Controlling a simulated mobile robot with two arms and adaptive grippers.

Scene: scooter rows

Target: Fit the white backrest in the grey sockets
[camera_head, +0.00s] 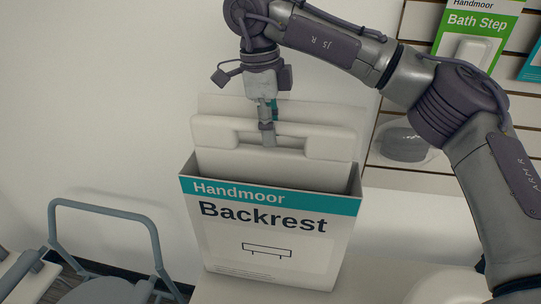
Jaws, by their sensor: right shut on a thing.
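The white backrest (222,132) stands upright in the open top of a cardboard box (272,237) labelled "Backrest". Its upper part, with a slot-like handle opening, shows above the rim; its lower part is hidden inside the box. My right gripper (268,132) points down and is shut on the backrest's top edge near the middle. My left gripper is out of view. I cannot make out the grey sockets for certain.
A grey tubular frame (103,207) with a seat stands at the lower left. A slatted display wall (411,24) with a green "Bath Step" box (477,25) and a grey rounded item (404,143) is at the right. The pale surface (385,235) right of the box looks clear.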

